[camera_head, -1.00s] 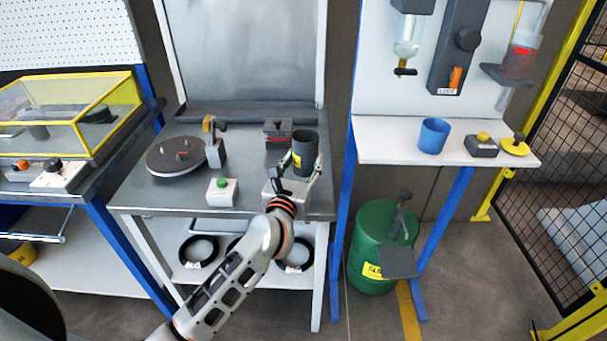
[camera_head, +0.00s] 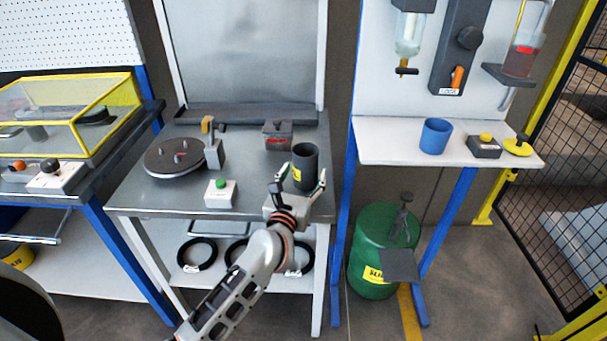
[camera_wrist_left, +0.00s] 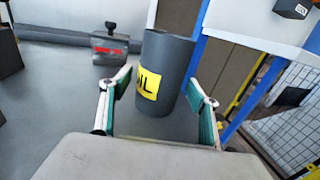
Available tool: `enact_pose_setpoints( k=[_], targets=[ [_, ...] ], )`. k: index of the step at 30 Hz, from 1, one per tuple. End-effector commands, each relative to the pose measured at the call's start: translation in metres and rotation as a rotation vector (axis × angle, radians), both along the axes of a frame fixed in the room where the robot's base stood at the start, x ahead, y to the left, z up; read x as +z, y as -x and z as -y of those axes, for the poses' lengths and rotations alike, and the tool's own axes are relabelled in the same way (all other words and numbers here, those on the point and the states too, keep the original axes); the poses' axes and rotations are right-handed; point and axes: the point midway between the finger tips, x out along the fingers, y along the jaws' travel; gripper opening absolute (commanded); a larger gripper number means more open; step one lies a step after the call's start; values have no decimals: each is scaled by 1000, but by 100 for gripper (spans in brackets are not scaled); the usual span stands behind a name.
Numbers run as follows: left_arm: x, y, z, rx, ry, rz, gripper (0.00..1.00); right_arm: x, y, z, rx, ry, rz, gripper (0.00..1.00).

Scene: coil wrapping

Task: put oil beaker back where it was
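The oil beaker (camera_head: 306,167), a dark grey cup with a yellow label, stands upright on the grey metal table near its right front part. My left gripper (camera_head: 302,176) is just in front of it, with its fingers spread wide. In the left wrist view the beaker (camera_wrist_left: 166,75) is ahead of the open left gripper (camera_wrist_left: 157,95), with clear gaps to both green-padded fingers. Part of the label is turned to the right wrist-view side of the left finger. My right gripper is not in view.
A turntable (camera_head: 175,158), a green-button box (camera_head: 221,193) and a dark box with red marking (camera_head: 278,135) are on the metal table (camera_head: 150,203). A blue cup (camera_head: 435,136) stands on the white side table (camera_head: 385,142). A green drum (camera_head: 378,280) is below.

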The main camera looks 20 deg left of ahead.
Motion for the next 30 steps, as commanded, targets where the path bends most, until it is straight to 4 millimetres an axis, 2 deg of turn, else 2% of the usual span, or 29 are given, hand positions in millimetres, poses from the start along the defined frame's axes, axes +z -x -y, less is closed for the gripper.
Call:
enact_pose_setpoints(
  k=[7,11,21,25,30],
  targets=[
    [5,0,0,0,1,0,61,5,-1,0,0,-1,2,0],
    [1,20,1,0,1,-3,61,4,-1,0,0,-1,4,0],
    [1,89,4,-1,1,-3,61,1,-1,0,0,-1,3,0],
    [2,107,4,0,0,-2,61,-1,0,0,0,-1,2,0],
    [3,119,5,0,-16,2,61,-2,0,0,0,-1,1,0]
  ],
)
